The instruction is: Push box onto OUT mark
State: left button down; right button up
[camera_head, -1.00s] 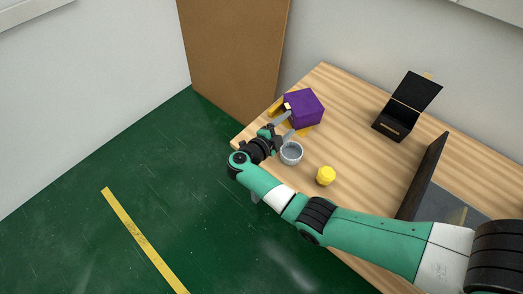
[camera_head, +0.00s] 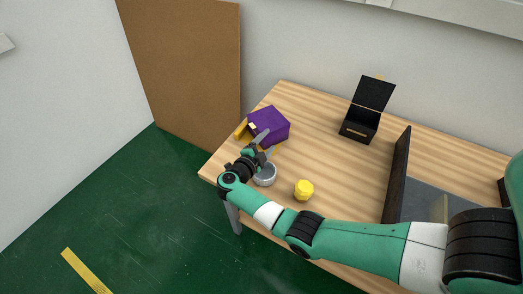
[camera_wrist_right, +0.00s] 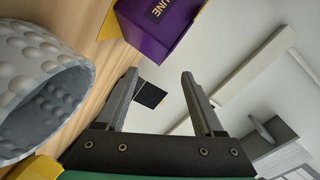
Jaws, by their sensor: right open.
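A purple box (camera_head: 270,122) stands near the far left part of the wooden table. Yellow pieces (camera_head: 241,131) show at its left and front edges; no OUT lettering is readable. My right gripper (camera_head: 262,142) is open and empty at the near side of the box; contact cannot be told in the head view. In the right wrist view, the box (camera_wrist_right: 158,30) with partial gold lettering shows above the open fingers (camera_wrist_right: 160,78), not between them. My left gripper is not in view.
A dimpled grey cup (camera_head: 265,175) stands close to my right gripper, and it is large in the right wrist view (camera_wrist_right: 35,85). A yellow faceted object (camera_head: 304,189), an open black box (camera_head: 362,118) and a dark upright panel (camera_head: 397,175) stand farther right.

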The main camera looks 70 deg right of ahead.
aim_at(278, 131)
jog(key=b+x, duration=0.1)
jog(key=x, duration=0.5)
jog(key=shift+d+b, duration=0.25)
jog(key=shift+b, duration=0.1)
jog(key=shift+c, duration=0.2)
jog(key=shift+f, duration=0.1)
grip_shut()
jog(key=shift+c, duration=0.2)
grip_release()
